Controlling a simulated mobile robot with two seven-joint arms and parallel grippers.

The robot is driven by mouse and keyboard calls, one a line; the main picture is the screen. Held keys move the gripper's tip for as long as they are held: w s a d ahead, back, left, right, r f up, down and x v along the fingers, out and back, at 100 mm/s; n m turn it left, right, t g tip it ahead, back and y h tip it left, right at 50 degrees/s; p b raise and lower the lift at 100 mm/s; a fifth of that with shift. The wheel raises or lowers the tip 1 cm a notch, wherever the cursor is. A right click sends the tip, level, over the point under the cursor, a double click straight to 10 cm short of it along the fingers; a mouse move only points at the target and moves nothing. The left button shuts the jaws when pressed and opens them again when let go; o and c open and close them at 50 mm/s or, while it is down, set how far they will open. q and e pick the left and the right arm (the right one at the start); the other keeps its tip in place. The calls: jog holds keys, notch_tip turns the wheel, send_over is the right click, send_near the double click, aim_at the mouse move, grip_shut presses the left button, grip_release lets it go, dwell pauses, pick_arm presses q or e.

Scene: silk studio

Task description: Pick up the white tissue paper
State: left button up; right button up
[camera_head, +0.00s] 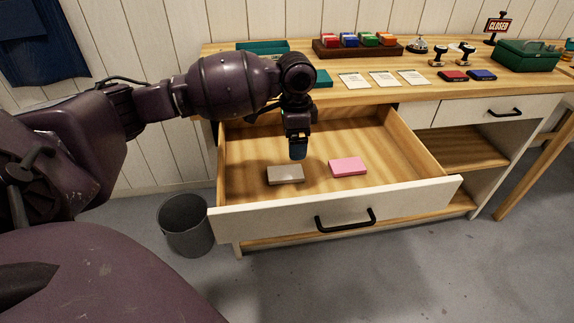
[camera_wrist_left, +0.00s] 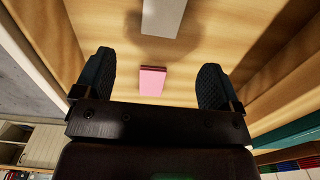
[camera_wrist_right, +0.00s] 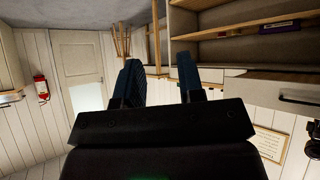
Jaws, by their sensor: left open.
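A pale grey-white flat block (camera_head: 285,174), seemingly the white tissue paper, lies in the open drawer, left of a pink block (camera_head: 348,167). My left gripper (camera_head: 298,155) hangs over the drawer, pointing down, just above and behind the pale block. In the left wrist view, its fingers (camera_wrist_left: 155,72) are apart with nothing held. There the pale block (camera_wrist_left: 163,15) is at the top edge, partly cut off, and the pink block (camera_wrist_left: 152,80) shows between the fingers, below them. My right gripper (camera_wrist_right: 160,75) shows only in its wrist view, fingers partly apart and empty.
The drawer front (camera_head: 330,212) and wooden side walls surround the blocks. The desk top above (camera_head: 345,97) carries cards, stamps, ink pads and a green box (camera_head: 527,55). A grey bin (camera_head: 186,225) stands on the floor at left. The drawer floor is otherwise clear.

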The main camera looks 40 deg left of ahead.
pick_arm(q)
jog(key=b, duration=0.1)
send_over(294, 171)
jog(key=f, duration=0.4)
jog(key=shift+s+d+f, duration=0.15)
jog(key=shift+s+f, duration=0.05)
jog(key=shift+s, duration=0.05)
jog(key=shift+f, duration=0.35)
jog(key=shift+f+b, duration=0.3)
notch_tip(294, 171, down, 4)
jog(key=shift+w+f+b, duration=0.15)
jog(key=shift+f+b, duration=0.1)
jog(key=shift+b, duration=0.65)
jog(key=shift+f, duration=0.15)
jog(key=shift+r, duration=0.2)
jog(key=c, duration=1)
pick_arm(e)
notch_tip(294, 171, down, 2)
jog(key=shift+s+f+n, duration=0.15)
jog(key=shift+f+n, duration=0.05)
jog(key=shift+n, duration=0.1)
